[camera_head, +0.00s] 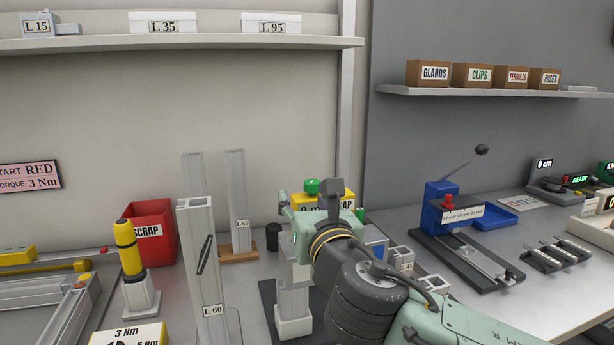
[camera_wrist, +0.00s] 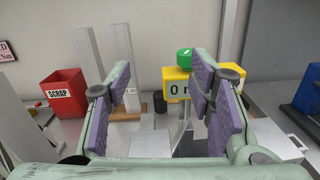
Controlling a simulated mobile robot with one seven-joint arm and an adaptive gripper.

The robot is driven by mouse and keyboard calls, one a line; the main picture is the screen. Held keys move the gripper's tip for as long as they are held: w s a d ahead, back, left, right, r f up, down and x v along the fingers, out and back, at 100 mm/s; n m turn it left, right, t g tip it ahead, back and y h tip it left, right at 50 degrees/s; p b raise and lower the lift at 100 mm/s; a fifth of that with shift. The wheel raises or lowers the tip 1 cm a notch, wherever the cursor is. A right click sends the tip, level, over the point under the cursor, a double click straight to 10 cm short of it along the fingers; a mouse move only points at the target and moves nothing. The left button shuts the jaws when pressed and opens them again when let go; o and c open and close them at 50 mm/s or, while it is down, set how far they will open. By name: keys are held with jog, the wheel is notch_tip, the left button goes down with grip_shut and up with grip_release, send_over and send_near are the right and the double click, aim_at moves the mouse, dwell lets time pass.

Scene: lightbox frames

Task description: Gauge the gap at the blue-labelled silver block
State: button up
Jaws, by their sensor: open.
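My gripper (camera_head: 308,208) is in the middle of the head view, above a dark mat. In the wrist view its two purple-padded fingers (camera_wrist: 160,82) stand wide apart with nothing held between them. A yellow gauge box (camera_wrist: 174,84) with a black "0 m" reading and a green knob (camera_wrist: 184,57) stands beyond, partly hidden by the right finger. In the head view small silver blocks (camera_head: 402,257) stand right of my gripper; a blue patch (camera_head: 377,249) shows beside them, partly covered by my arm. I cannot tell which block bears it.
A silver L 60 post (camera_head: 200,275) stands close on the left. A blue lever press (camera_head: 447,205) stands on the right. Shelves run above the bench.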

aim_at(313, 183)
jog(key=shift+h, duration=0.8)
jog(key=w, duration=0.3)
jog(key=w+d+p, duration=0.1)
jog(key=w, duration=0.2)
jog(key=w+p, duration=0.1)
jog(key=w, duration=0.3)
jog(key=shift+w+d+f, duration=0.1)
jog(key=shift+d+f, duration=0.05)
jog(key=shift+f, duration=0.25)
jog(key=shift+w+f+p, duration=0.1)
jog(key=shift+w+p, duration=0.25)
jog(key=shift+w, duration=0.35)
jog(key=shift+c, duration=0.3)
grip_shut()
